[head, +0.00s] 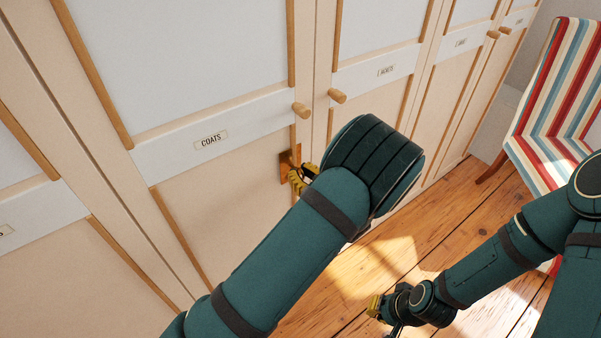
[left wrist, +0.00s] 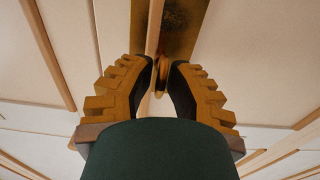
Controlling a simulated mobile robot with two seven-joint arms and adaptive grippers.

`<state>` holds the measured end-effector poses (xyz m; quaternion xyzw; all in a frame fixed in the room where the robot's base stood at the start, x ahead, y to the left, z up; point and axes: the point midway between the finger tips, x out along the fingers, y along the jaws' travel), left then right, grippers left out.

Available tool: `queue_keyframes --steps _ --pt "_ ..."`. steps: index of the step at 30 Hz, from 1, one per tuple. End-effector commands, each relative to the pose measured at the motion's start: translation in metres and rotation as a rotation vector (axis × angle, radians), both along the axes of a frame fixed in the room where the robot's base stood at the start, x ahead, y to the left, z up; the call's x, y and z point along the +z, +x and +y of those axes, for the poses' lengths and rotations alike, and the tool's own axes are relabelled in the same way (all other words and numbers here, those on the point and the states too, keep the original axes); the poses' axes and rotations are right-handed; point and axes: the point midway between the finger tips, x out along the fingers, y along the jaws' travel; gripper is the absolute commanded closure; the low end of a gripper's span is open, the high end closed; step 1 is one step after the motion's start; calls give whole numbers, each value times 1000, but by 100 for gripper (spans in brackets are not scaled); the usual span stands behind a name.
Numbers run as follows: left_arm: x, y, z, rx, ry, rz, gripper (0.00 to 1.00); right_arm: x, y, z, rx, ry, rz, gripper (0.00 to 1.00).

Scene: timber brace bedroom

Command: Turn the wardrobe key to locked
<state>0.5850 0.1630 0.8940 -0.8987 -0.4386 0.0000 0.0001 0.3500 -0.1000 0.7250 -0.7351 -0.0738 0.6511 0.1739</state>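The wardrobe door labelled COATS (head: 240,205) is closed in the head view. A brass lock plate (head: 285,167) sits at its right edge, and it also shows in the left wrist view (left wrist: 182,32). The brass key (left wrist: 160,80) stands out from the plate between the fingertips. My left gripper (head: 301,177) is at the plate, its yellow toothed fingers (left wrist: 161,65) on both sides of the key. Whether both fingers press on it is not clear. The right finger partly hides the brass. My right gripper (head: 376,307) hangs low over the floor, away from the wardrobe.
Round wooden knobs (head: 301,110) (head: 338,96) stick out above the lock on adjoining doors. A striped chair (head: 555,100) stands at the far right. Sunlit plank floor (head: 400,250) lies between wardrobe and right arm.

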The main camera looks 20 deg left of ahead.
Motion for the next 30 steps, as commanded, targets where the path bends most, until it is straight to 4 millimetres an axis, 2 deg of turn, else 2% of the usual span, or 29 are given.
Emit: queue_keyframes --steps 10,17,30 --pt "1 0 0 0 4 6 100 1 0 0 0 0 0 100" --pt "2 1 0 1 48 60 100 9 -1 0 1 0 3 100" --pt "3 2 0 2 273 346 100 38 -7 1 4 3 15 100"
